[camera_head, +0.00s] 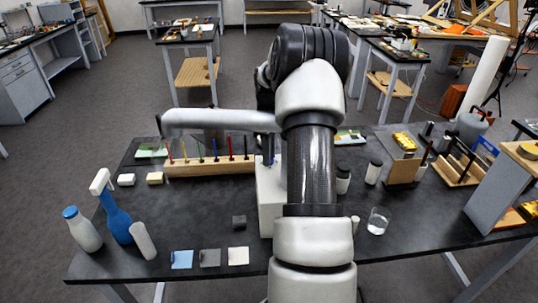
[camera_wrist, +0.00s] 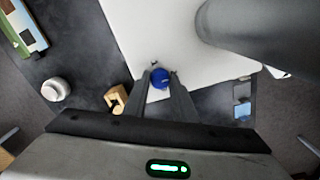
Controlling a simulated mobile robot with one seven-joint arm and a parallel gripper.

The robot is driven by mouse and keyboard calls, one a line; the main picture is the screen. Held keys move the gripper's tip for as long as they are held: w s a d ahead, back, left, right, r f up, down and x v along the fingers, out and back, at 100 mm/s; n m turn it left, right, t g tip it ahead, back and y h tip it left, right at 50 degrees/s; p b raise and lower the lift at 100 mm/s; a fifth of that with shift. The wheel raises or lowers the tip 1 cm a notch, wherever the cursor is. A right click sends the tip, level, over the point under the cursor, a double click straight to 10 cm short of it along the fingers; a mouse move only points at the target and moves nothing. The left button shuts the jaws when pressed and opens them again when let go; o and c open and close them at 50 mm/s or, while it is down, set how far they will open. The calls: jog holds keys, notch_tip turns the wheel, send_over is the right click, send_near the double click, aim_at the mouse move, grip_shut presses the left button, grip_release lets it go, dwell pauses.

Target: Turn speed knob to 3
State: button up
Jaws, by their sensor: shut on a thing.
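The speed knob (camera_wrist: 160,80) is a small round blue knob at the edge of a white box (camera_wrist: 150,30) in the wrist view. My gripper (camera_wrist: 162,72) has its two dark fingers on either side of the knob, shut on it. I cannot make out a scale, numbers or pointer, so the knob's setting cannot be told. In the head view the white box (camera_head: 270,200) stands upright on the black table, partly hidden behind my arm. My gripper and most of the knob are hidden there.
On the black table (camera_head: 200,225), a wooden rack (camera_head: 210,168) with coloured sticks stands left of the box. A blue spray bottle (camera_head: 116,215) and white bottle (camera_head: 82,230) are at the left. A glass beaker (camera_head: 378,221) stands right of my arm.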

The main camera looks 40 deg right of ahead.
jog(key=shift+m, duration=1.6)
jog(key=o, duration=1)
jog(key=shift+o, duration=0.2)
